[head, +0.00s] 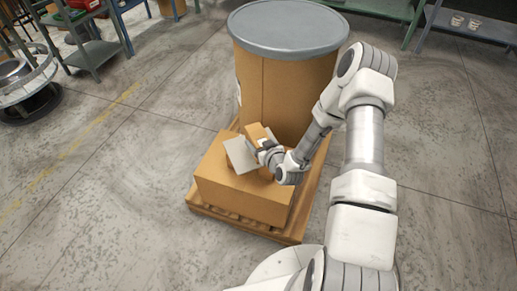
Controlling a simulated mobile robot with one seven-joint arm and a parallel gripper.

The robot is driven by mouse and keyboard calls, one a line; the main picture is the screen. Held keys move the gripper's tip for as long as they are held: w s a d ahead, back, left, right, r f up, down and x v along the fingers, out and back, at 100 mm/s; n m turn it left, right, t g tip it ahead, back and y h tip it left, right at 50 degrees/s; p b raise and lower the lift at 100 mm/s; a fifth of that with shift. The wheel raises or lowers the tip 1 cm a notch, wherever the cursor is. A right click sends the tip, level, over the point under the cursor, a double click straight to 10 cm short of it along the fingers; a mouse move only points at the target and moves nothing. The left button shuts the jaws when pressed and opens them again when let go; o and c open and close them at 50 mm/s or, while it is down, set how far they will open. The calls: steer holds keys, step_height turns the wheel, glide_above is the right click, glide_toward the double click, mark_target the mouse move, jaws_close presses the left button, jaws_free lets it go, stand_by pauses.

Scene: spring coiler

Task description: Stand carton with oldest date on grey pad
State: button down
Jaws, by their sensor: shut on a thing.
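A small brown carton (255,132) is at my gripper (266,149), above the far part of a large brown box. My gripper is shut on this carton, and my fingers and wrist hide part of it. No date can be read on it at this size. A light grey pad (239,157) shows on top of the large box (238,196), just left of my gripper. The carton and gripper overlap the pad's right side in the picture. I cannot tell whether the carton touches the pad or the box.
The large box stands on a wooden pallet (293,232). A tall brown drum with a grey lid (288,28) stands right behind it. A round metal coil stand (27,82) is at the far left. Shelves (95,54) line the back. The concrete floor left of the pallet is clear.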

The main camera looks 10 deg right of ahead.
steer(key=shift+f+b, duration=0.5)
steer(key=shift+f, duration=1.05)
steer(key=shift+f, duration=0.25)
jaws_free()
